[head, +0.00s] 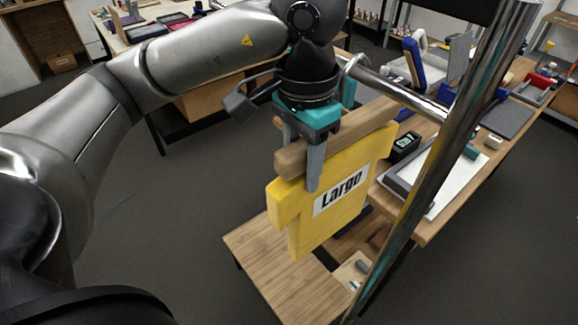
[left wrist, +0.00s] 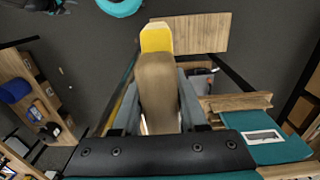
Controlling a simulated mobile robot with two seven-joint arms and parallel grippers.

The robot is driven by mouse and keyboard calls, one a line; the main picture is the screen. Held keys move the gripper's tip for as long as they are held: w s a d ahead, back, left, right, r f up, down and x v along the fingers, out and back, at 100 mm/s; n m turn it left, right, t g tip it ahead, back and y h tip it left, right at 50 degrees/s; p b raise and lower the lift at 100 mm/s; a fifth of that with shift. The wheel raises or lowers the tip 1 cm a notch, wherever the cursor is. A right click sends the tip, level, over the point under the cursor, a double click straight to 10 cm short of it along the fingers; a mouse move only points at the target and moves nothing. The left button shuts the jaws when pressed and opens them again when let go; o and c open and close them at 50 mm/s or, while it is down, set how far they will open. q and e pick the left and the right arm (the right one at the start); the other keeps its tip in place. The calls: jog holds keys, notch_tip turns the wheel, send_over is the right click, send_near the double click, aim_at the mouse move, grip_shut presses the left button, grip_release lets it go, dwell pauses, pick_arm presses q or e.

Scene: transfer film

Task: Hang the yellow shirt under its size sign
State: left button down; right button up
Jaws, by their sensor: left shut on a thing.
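The yellow shirt (head: 330,205) is a flat piece on a wooden hanger (head: 345,138), with a white label reading "Large". My left gripper (head: 314,165) points down, shut on the hanger's wooden bar. The shirt hangs below the gripper, over a small wooden surface. In the left wrist view the bar (left wrist: 158,85) lies between the fingers, with a bit of yellow (left wrist: 156,37) beyond. A metal rail (head: 400,92) runs just behind the hanger. A metal hook shows near the rail; I cannot tell whether it is over it. No size sign is readable. My right gripper is not in view.
A shiny upright post (head: 440,150) stands right of the shirt. A teal piece with a white label (left wrist: 280,145) is at right in the left wrist view. Behind the post, a workbench holds a tray and a small black device (head: 405,147). Open floor lies left.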

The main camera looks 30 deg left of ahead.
pick_arm(q)
jog(key=shift+w+d+r+p, duration=0.1)
jog(key=shift+w+d+p, duration=0.2)
jog(key=shift+w, duration=0.35)
jog(key=shift+w+d+f+p, duration=0.1)
jog(key=shift+w+d+p, duration=0.15)
jog(key=shift+w, duration=0.45)
jog(key=shift+w+d+r+p, duration=0.1)
jog(key=shift+w+d+p, duration=0.15)
jog(key=shift+w, duration=0.65)
jog(key=shift+f+b, duration=1.55)
jog(key=shift+s, duration=0.1)
jog(key=shift+c, duration=1.8)
grip_release()
notch_tip(320, 180, up, 15)
jog(key=shift+r+p, duration=0.1)
jog(key=shift+p, duration=0.55)
